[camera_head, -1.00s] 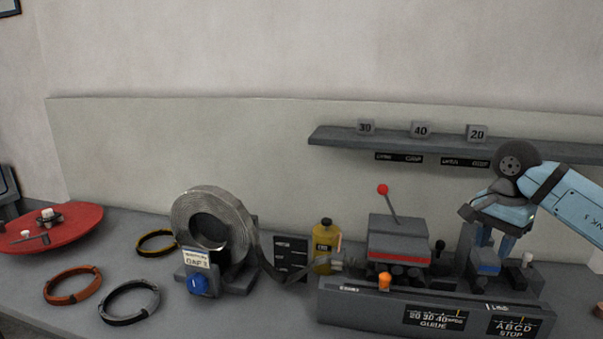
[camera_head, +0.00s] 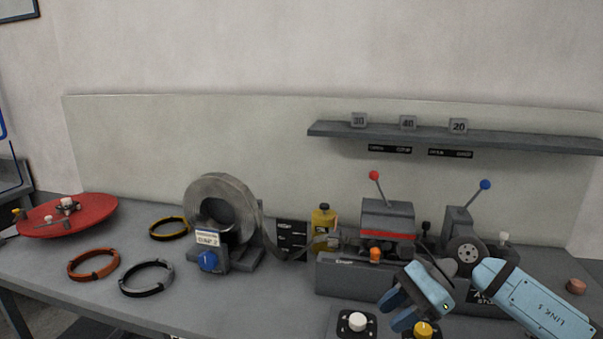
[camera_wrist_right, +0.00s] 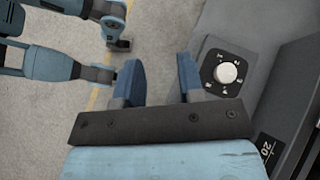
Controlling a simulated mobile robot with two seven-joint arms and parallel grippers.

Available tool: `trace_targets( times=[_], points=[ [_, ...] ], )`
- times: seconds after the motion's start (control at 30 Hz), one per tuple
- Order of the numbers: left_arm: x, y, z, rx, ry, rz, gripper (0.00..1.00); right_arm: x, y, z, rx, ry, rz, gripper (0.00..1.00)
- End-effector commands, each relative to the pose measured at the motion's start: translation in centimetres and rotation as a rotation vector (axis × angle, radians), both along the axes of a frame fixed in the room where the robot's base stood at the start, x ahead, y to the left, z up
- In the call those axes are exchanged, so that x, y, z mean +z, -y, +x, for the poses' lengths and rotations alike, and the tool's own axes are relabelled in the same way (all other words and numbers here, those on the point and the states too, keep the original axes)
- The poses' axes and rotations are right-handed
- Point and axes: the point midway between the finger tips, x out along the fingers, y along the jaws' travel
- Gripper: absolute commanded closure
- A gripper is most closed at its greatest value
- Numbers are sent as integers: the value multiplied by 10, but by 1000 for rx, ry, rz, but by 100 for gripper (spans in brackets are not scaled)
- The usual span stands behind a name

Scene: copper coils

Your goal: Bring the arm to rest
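My right gripper (camera_head: 391,311) hangs in front of the bench machine (camera_head: 388,228), at the lower right of the head view. Its two blue fingers point down and to the left. In the right wrist view the right gripper (camera_wrist_right: 159,64) is open, with a clear gap and nothing between its fingers. A dial with a white knob (camera_wrist_right: 227,72) lies just right of the fingers in that view. My left gripper is not seen in the head view. Blue arm parts show at the upper left of the wrist view, and I cannot make out a gripper there.
A coil of metal strip (camera_head: 222,212) stands mid-bench.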

Motion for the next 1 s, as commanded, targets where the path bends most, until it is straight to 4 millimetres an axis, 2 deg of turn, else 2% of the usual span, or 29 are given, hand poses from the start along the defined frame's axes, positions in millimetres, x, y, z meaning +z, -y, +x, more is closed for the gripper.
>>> trace_targets(
  times=[0.03,0.1,0.2,0.3,0.43,0.53,0.67,0.77,0.8,1.0],
  points=[
    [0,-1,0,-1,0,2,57,-9,-25,-15,-52,-105,131,64],
    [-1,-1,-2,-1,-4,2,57,-11,-50,-29,-145,-262,307,64],
    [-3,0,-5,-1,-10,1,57,-11,-74,-42,-289,-520,544,64],
    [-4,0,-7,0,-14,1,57,-14,-83,-48,-445,-807,763,64],
    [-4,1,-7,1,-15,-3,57,-33,-76,-49,-662,-1218,1019,64],
    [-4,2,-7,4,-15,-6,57,-61,-59,-52,-836,-1552,1197,64],
    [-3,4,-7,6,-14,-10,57,-118,-33,-67,-1072,-2003,1405,64],
    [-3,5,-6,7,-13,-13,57,-168,-14,-92,-1244,-2332,1540,64],
    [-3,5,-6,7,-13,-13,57,-187,-7,-103,1264,2365,-1534,64],
    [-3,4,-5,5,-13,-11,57,-260,11,-169,1065,1980,-1196,64]
  ],
)
